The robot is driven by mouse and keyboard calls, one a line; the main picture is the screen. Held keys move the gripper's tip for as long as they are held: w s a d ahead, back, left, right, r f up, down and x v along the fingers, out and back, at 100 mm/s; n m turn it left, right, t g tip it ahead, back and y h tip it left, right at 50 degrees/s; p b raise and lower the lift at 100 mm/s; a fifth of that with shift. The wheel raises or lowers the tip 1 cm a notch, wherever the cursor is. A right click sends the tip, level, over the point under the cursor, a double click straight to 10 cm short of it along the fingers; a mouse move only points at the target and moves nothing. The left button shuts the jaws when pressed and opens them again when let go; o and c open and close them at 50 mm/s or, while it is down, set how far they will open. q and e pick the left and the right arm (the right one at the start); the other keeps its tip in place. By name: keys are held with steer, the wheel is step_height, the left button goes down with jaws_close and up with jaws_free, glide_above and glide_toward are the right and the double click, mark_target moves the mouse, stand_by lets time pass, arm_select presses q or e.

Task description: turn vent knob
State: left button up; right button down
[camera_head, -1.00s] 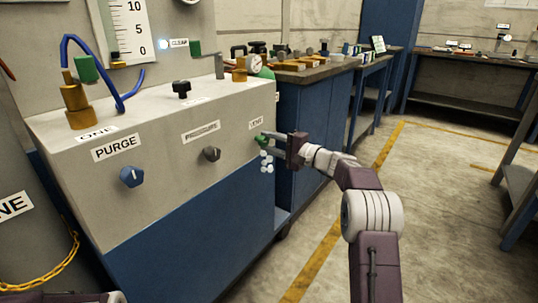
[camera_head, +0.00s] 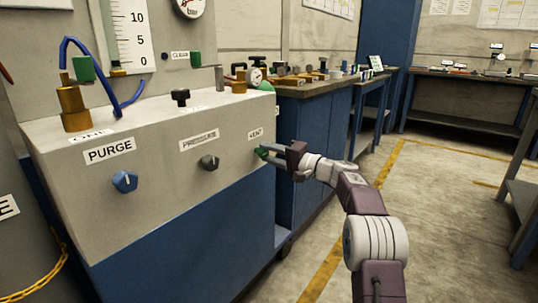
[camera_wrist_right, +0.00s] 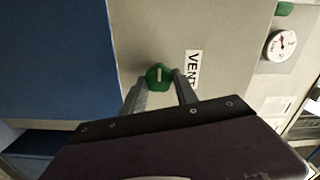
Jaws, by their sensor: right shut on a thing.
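The green vent knob (camera_head: 261,153) sits on the front of the grey panel below the VENT label (camera_head: 256,134). My right gripper (camera_head: 266,153) reaches it from the right and is shut on it. In the right wrist view the vent knob (camera_wrist_right: 159,75) shows a pale pointer line, with one finger of the right gripper (camera_wrist_right: 160,82) on each side. The VENT label (camera_wrist_right: 192,69) is beside the knob there. My left gripper is not in view.
A blue purge knob (camera_head: 125,181) and a dark pressure knob (camera_head: 209,162) are on the same panel, to the left. A workbench (camera_head: 314,89) with fittings stands behind my right arm. Open floor (camera_head: 440,220) lies to the right.

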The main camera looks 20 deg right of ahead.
steer(key=shift+f, duration=0.1)
steer(key=c, duration=0.9)
jaws_free()
steer(key=shift+c, duration=0.2)
steer(key=shift+s+d, duration=0.1)
steer(key=p+v, duration=0.2)
steer(key=v, duration=0.6)
steer(key=shift+s+d+p, duration=0.25)
steer(key=shift+s+p, duration=0.1)
steer(key=shift+a, duration=0.1)
